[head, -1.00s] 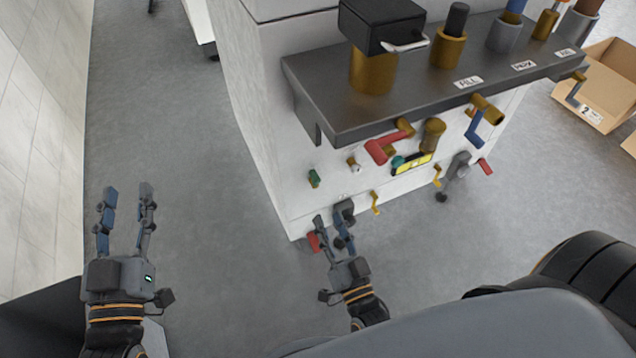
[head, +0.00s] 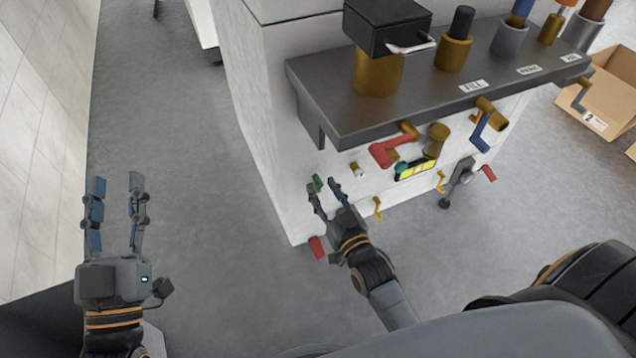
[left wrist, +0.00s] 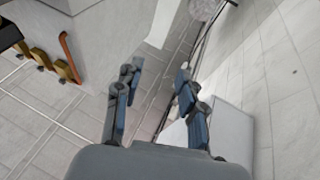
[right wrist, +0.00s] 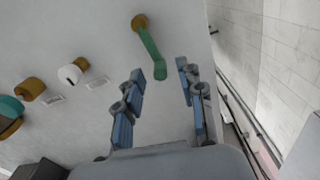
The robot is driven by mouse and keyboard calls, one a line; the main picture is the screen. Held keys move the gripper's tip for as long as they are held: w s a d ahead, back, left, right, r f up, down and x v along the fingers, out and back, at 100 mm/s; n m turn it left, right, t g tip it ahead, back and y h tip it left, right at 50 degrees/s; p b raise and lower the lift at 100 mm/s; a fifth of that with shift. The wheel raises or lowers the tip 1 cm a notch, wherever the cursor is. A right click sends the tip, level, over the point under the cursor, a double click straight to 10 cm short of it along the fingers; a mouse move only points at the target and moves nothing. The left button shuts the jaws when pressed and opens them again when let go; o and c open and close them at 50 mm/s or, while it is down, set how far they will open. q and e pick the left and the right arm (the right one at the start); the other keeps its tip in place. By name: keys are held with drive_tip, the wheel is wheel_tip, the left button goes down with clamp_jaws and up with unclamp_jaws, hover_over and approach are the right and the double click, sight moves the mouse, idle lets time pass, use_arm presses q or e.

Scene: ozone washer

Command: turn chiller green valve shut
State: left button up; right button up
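The green valve (head: 317,183) is a small green lever on the lower white front of the machine in the head view. In the right wrist view the green lever (right wrist: 149,50) hangs from a brass stem, slanting down and right. My right gripper (head: 321,184) is open just in front of it. In the right wrist view the lever's lower end lies between the open fingertips (right wrist: 158,72), and I cannot tell whether they touch it. My left gripper (head: 115,180) is open and empty over the floor at the left, away from the machine.
A grey shelf (head: 340,110) with brass fittings juts out above the valves. A red lever (head: 387,153), a yellow lever (head: 377,208), a white valve (right wrist: 70,74) and a low red handle (head: 317,246) are nearby. Open floor lies left. A cardboard box (head: 612,90) stands right.

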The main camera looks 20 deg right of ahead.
sight(321, 186)
drive_tip(key=shift+w+a+b, duration=0.1)
drive_tip(key=shift+w+b, duration=0.25)
drive_tip(key=shift+w, duration=1.35)
use_arm(q)
drive_tip(key=s+r+t, duration=0.2)
drive_tip(key=r, duration=0.1)
drive_tip(key=shift+r+t+h, duration=0.3)
drive_tip(key=shift+t+h, duration=0.1)
use_arm(e)
clamp_jaws()
